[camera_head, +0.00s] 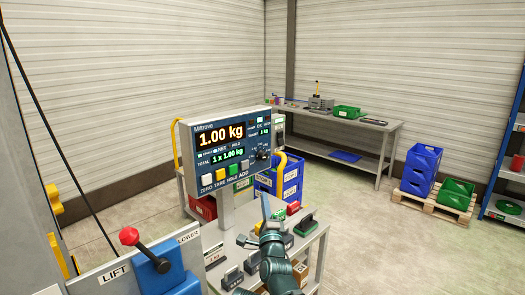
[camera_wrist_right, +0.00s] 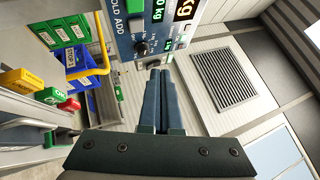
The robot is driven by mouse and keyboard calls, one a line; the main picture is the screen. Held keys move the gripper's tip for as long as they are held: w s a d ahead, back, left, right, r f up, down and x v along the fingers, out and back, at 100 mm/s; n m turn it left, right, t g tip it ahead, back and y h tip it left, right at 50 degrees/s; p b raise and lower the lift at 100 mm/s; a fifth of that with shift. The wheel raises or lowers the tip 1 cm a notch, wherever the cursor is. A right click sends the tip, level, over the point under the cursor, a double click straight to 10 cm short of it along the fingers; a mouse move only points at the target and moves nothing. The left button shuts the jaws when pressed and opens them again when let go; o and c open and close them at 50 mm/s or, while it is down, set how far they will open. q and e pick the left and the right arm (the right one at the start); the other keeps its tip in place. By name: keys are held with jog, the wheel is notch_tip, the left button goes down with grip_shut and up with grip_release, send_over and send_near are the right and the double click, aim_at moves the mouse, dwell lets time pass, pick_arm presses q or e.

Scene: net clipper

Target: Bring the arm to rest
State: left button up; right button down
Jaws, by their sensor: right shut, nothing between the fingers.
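My right gripper (camera_head: 266,207) rises from the bottom middle of the head view, in front of the cart and to the lower right of the scale display. In the right wrist view the two fingers (camera_wrist_right: 160,88) lie together, shut, with nothing between them. The scale display (camera_head: 228,150) reads 1.00 kg and has a row of coloured buttons below the screen. In the right wrist view part of the display (camera_wrist_right: 150,30) shows beyond the fingertips; I cannot tell whether they touch it. My left gripper is not in view.
Several dark weights (camera_head: 233,278) sit on the cart below my right arm. Blue bins (camera_head: 290,178) stand behind the cart. A workbench (camera_head: 385,129) stands farther back.

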jog(key=s+d+f+n+g, duration=0.2)
jog(key=f+n+g, duration=0.25)
jog(key=f, duration=0.35)
jog(key=s+d+f+n+g, duration=0.2)
jog(key=f+n+g, duration=0.25)
jog(key=f, duration=0.35)
jog(key=s+d+f+n+g+h, duration=0.1)
jog(key=s+d+f+n+g, duration=0.5)
jog(key=s, duration=0.5)
jog(key=s+d+f+n+g+h, duration=0.2)
jog(key=s+d+f+n+g, duration=0.35)
jog(key=s, duration=0.55)
jog(key=s+a+f+n+g, duration=0.1)
jog(key=s+a, duration=0.4)
jog(key=a, duration=0.5)
jog(key=shift+s+f+n+h, duration=0.3)
jog(key=shift+n+h, duration=0.1)
jog(key=shift+n, duration=0.25)
